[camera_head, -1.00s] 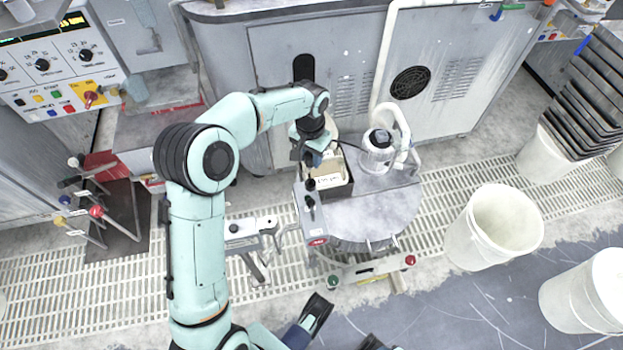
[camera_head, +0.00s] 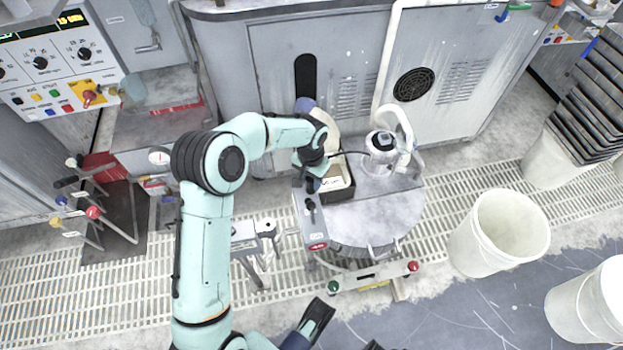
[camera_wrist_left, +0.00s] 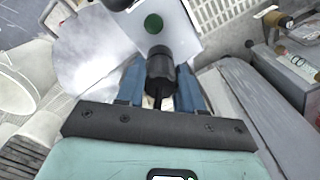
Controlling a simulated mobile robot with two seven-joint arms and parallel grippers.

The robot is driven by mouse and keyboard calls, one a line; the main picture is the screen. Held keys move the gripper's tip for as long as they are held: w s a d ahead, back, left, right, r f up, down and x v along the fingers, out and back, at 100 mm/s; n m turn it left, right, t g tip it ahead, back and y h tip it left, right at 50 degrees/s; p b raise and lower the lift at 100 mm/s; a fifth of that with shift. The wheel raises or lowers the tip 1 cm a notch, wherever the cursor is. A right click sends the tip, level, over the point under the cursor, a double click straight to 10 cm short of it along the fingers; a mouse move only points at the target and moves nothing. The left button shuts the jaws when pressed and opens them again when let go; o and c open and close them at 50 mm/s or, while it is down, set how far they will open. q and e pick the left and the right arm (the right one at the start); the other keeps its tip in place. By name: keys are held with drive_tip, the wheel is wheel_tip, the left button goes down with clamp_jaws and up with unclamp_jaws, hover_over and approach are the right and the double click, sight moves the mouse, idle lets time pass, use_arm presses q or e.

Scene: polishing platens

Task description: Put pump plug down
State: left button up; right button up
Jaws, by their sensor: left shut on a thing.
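My left gripper (camera_head: 309,184) is over the left side of the round grey cart (camera_head: 375,218), beside its upright grey control panel (camera_head: 312,224). In the left wrist view its blue fingers (camera_wrist_left: 160,92) are shut on the black pump plug (camera_wrist_left: 161,68), a dark cylinder between them. A green button (camera_wrist_left: 153,22) on a pale surface shows just beyond the plug. In the head view the plug is too small and hidden to make out. Dark finger parts of my right gripper (camera_head: 318,318) show at the bottom edge; its opening is unclear.
A pump with a pale hose (camera_head: 382,143) stands on the cart, right of a dark box holding papers (camera_head: 338,180). White buckets (camera_head: 497,232) stand to the right. Grey cabinets (camera_head: 345,70) are behind. Lever handles (camera_head: 93,212) stand at left.

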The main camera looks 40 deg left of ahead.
use_arm(q)
drive_tip(key=shift+r, duration=0.1)
drive_tip(key=shift+f, duration=0.2)
drive_tip(key=o, duration=1.1)
drive_tip(key=shift+c, duration=0.2)
use_arm(e)
drive_tip(key=shift+w, duration=0.1)
use_arm(q)
drive_tip(key=shift+r, duration=0.1)
wheel_tip(320, 180, up, 12)
drive_tip(key=p, duration=0.3)
use_arm(e)
drive_tip(key=s+a+r+g, duration=0.1)
drive_tip(key=s+a+r, duration=0.1)
drive_tip(key=s+r, duration=0.1)
drive_tip(key=shift+s+r+g+y, duration=0.3)
drive_tip(key=shift+s+y, duration=0.1)
drive_tip(key=shift+s, duration=0.45)
use_arm(q)
drive_tip(key=shift+r, duration=0.2)
